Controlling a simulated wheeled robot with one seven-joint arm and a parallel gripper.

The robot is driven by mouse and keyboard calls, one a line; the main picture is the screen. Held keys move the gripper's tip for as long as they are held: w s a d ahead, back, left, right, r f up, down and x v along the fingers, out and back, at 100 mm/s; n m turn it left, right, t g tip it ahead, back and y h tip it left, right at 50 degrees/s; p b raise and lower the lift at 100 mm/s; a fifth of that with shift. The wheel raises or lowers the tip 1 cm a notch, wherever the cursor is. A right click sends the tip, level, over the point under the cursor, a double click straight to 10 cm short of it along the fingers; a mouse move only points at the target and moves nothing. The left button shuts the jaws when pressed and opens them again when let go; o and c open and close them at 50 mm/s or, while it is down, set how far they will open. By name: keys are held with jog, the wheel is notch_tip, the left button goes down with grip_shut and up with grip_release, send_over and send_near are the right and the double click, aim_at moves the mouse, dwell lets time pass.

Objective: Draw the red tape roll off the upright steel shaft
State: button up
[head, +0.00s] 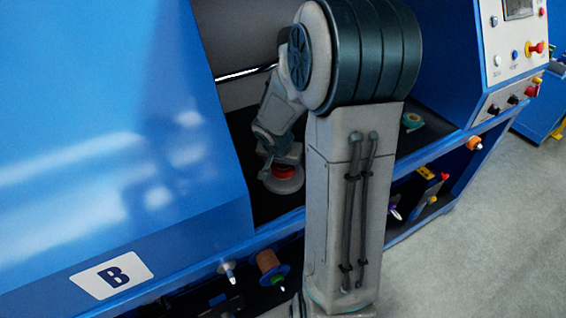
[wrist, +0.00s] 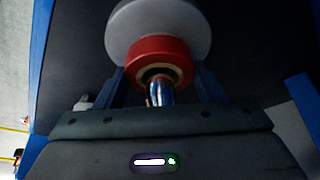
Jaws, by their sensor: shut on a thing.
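The red tape roll (wrist: 162,55) sits around the steel shaft (wrist: 161,92), whose shiny end shows through the roll's core in the wrist view. Behind the roll is a pale round disc (wrist: 158,22). My gripper (wrist: 160,80) is shut on the red tape roll, with one finger on each side. In the head view the red roll (head: 284,172) shows small above the pale disc (head: 284,184), under my gripper (head: 280,160). My arm hides part of this area in the head view.
A teal roll (head: 412,121) lies on the dark deck to the right. A brown spool (head: 270,264) and several pegs stick out below the blue front rail. Grey floor (head: 500,230) is clear at right.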

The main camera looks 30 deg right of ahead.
jog(key=shift+r+p, duration=0.8)
jog(key=shift+r, duration=0.95)
dwell(0.9)
jog(key=shift+r+p, duration=1)
jog(key=shift+r, duration=0.6)
jog(key=shift+r, duration=0.1)
jog(key=shift+r+p, duration=0.6)
jog(key=shift+r, duration=0.35)
jog(key=shift+r+p, duration=1.25)
jog(key=shift+r, duration=0.75)
jog(key=shift+f, duration=0.1)
